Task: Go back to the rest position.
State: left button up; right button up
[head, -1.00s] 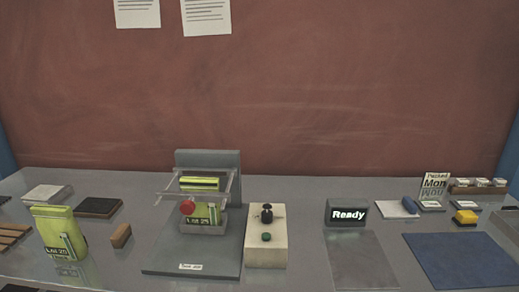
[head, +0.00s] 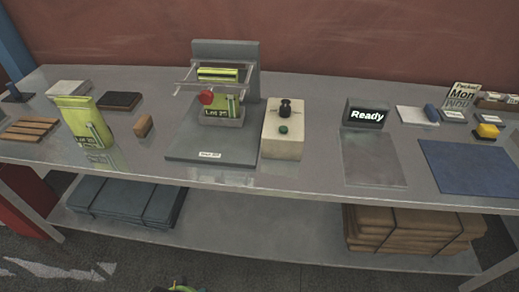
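Neither of my grippers shows in the head view. The grey filler stand (head: 210,150) stands on the bench with a yellow-green lot pouch (head: 218,109) in its holder, a clear guard and a red knob (head: 206,97). A cream control box (head: 283,140) with a black knob and a green button stands to its right. A second yellow-green pouch (head: 82,118) stands upright at the left. A dark display (head: 366,113) reads "Ready". A small dark and yellow-green piece shows at the bottom edge, too cut off to identify.
The bench (head: 310,176) also holds a blue mat (head: 470,167), a grey plate (head: 373,160), a yellow block (head: 487,131), wooden slats (head: 32,130) and a wooden block (head: 143,126). Folded blue bundles (head: 125,203) and brown bundles (head: 405,232) lie on the lower shelf.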

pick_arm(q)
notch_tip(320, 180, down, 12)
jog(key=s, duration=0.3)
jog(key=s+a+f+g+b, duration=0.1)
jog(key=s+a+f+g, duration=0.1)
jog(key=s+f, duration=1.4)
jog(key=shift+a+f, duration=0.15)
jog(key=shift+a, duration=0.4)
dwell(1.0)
